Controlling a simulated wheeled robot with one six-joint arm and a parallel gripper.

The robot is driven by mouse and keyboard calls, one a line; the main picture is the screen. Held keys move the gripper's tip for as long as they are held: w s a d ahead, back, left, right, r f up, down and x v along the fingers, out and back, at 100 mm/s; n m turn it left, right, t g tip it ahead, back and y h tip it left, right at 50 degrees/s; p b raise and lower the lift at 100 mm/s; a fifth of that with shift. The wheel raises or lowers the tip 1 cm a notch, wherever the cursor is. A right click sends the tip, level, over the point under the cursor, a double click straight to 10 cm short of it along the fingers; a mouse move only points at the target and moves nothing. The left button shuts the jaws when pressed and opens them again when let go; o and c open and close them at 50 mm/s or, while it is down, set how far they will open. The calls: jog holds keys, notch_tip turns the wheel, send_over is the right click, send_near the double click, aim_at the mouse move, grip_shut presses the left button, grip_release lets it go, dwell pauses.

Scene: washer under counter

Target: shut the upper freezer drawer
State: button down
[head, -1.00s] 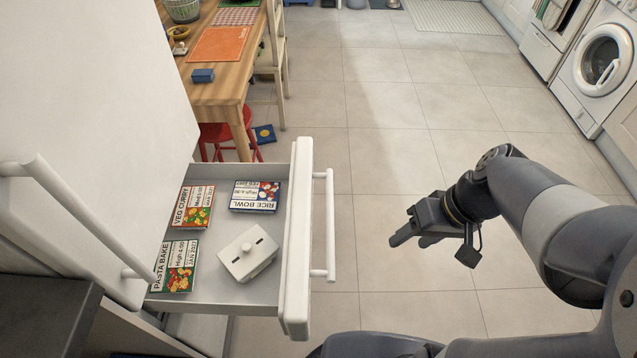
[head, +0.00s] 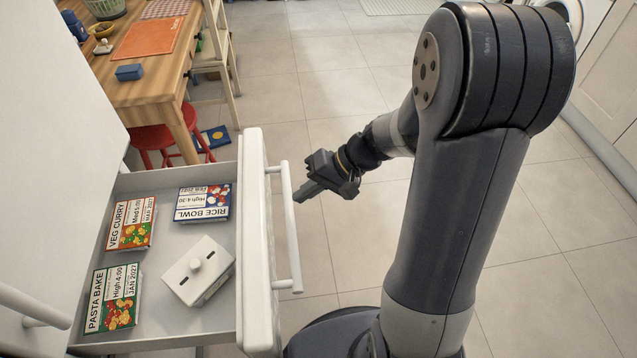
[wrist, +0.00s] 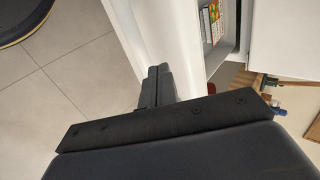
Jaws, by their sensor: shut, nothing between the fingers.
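The upper freezer drawer (head: 253,240) is pulled open at the left of the head view, with a long white bar handle (head: 290,232) on its front. It holds a veg curry box (head: 131,222), a pasta bake box (head: 113,298), a rice bowl box (head: 203,203) and a white lidded container (head: 198,271). My gripper (head: 301,197) is shut and empty, close to the outer side of the drawer front near the handle. In the wrist view my gripper (wrist: 156,85) is beside the white drawer front (wrist: 165,40). I cannot tell whether it touches.
A blue and yellow item (head: 214,137) lies on the floor. Tiled floor (head: 340,130) is clear beyond my arm.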

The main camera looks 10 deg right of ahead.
aim_at(266, 210)
jog(key=a, duration=0.1)
jog(key=a+f, duration=0.1)
jog(key=a, duration=0.2)
jog(key=shift+f, duration=0.35)
jog(key=shift+w+a, duration=0.1)
jog(key=shift+a, duration=0.85)
jog(key=w+a+b, duration=0.1)
jog(key=a+b, duration=0.1)
jog(key=a, duration=3.3)
jog(key=shift+r, duration=0.15)
jog(key=shift+w+a, duration=0.1)
